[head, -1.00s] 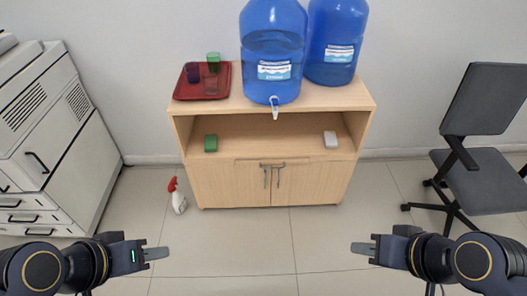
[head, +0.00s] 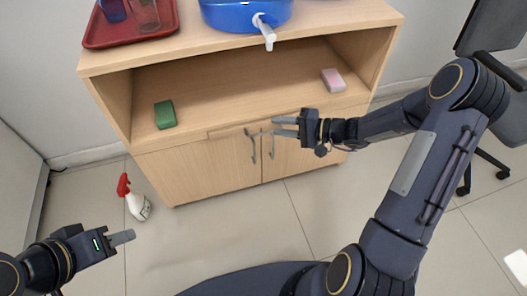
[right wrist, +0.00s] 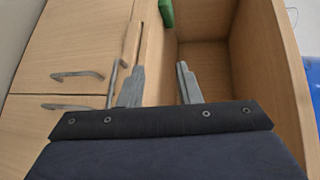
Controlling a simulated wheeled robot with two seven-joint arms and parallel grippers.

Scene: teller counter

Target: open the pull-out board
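The pull-out board (head: 232,130) shows as a thin wooden front strip between the cabinet's open shelf and its doors. My right gripper (head: 276,127) is in front of the strip at the handle's right end. In the right wrist view my right gripper (right wrist: 160,68) is open, with nothing between its fingers. The board handle (right wrist: 112,85) shows there just left of the left finger; I cannot tell if they touch. My left gripper (head: 128,237) is low at the left, away from the cabinet; its finger gap is hidden.
Two grey door handles (head: 253,150) hang just below the board handle. A green block (head: 165,115) and a pale block (head: 333,80) lie on the shelf. A red tray (head: 95,38) and blue water jug (head: 232,18) stand on top. A spray bottle (head: 137,205) stands on the floor.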

